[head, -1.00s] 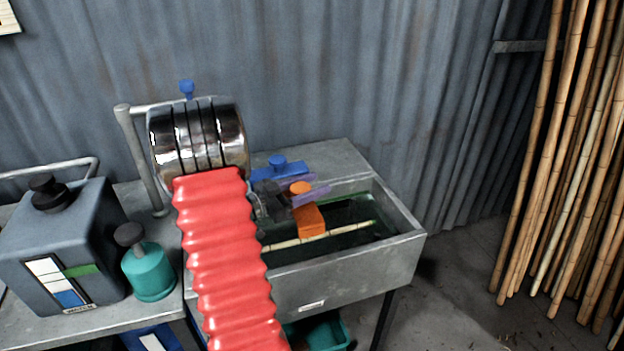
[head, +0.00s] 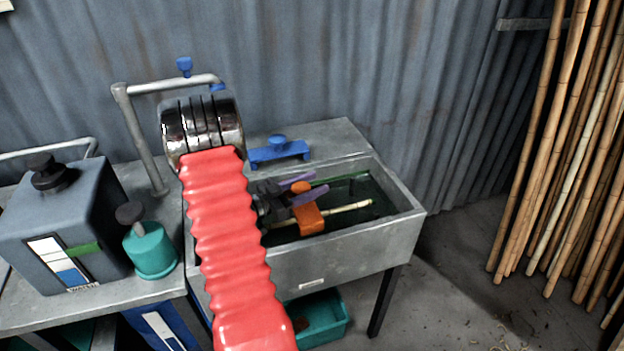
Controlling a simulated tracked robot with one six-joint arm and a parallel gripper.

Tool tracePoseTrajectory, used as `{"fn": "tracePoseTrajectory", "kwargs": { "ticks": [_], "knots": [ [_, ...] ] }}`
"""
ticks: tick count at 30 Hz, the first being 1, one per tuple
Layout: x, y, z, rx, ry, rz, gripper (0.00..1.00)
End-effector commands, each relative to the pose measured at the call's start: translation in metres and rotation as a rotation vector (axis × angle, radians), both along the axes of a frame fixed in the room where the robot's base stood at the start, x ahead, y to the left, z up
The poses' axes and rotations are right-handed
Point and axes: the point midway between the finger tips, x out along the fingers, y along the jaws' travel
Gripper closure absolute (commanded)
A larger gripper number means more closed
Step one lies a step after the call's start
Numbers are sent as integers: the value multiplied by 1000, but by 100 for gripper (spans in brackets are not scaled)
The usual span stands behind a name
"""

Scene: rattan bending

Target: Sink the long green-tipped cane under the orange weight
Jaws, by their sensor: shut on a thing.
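The orange weight (head: 308,217) is in the grey trough, with my gripper (head: 303,187) at its top. The purple fingers are shut on its knob. A long pale cane (head: 349,208) lies along the trough and shows on both sides of the weight. The weight crosses in front of or over the cane's middle; I cannot tell if they touch. The cane's left part is partly hidden by my arm, and I cannot make out a green tip. A thin green strip (head: 341,181) shows near the trough's far wall.
The grey trough (head: 345,253) holds dark water. A blue clamp-like piece (head: 279,150) stands on the ledge behind it. A teal pot (head: 150,250) and a dark tank (head: 62,225) stand at left. Bamboo poles (head: 560,150) lean at right.

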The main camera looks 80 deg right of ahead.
Motion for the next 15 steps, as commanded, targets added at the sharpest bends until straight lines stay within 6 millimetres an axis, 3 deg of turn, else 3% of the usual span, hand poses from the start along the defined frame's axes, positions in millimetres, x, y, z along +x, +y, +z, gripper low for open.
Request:
{"fn": "tracePoseTrajectory", "kwargs": {
  "ticks": [15],
  "knots": [
    [1,0,-29,-3,0,1,100]
  ]
}}
